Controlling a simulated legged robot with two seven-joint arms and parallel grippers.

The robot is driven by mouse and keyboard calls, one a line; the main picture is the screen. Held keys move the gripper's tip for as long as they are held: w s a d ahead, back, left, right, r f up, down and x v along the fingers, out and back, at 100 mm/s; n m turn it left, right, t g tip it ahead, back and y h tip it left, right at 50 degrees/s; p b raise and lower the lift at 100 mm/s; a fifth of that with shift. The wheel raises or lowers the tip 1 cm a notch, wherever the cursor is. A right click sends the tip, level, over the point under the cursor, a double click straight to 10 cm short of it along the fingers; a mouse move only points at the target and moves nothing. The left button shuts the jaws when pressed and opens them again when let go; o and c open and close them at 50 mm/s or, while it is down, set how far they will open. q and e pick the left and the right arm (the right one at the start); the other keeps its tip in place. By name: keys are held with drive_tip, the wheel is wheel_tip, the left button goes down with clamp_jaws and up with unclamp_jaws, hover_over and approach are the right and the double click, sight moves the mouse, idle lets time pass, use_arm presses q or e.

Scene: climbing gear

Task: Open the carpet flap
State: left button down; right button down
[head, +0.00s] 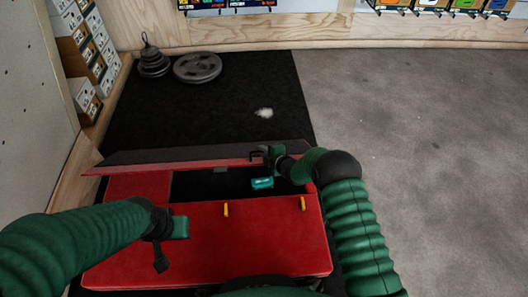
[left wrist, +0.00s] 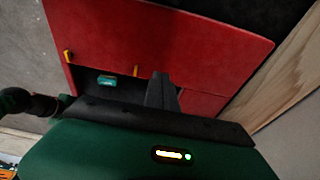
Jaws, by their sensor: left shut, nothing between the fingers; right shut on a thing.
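The carpet flap (head: 200,157) is a long dark panel with a red edge, tilted up along the far side of a red pad (head: 215,245). My right gripper (head: 262,154) is shut on the flap near its right part; the exact grip is small and partly hidden. My left gripper (head: 160,258) is shut and empty above the left part of the red pad. Its dark fingers (left wrist: 162,92) show shut in the left wrist view, with the red pad (left wrist: 170,40) beyond. Whether they touch the pad is unclear.
A dark opening in the pad holds a small teal object (head: 262,183). Two yellow tabs (head: 226,209) sit along its near edge. Weight plates (head: 197,67) and a stacked weight (head: 153,62) stand on the black mat (head: 225,110), with a white chalky patch (head: 265,113). Grey floor at right is clear.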

use_arm(q)
drive_tip(key=w+d+f+n+t+h, duration=0.2)
drive_tip(key=w+d+f+n+t, duration=0.2)
drive_tip(key=w+d+f+n, duration=0.55)
drive_tip(key=w+d+f+n+t+h, duration=0.2)
drive_tip(key=w+d+f+n+t, duration=0.3)
drive_tip(key=w+f+n, duration=0.85)
drive_tip(key=w+a+r+n+t+y, duration=0.2)
drive_tip(key=w+a+n+y, duration=0.1)
drive_tip(key=w+n, duration=0.6)
drive_tip(key=n+y, duration=0.1)
drive_tip(key=n, duration=0.3)
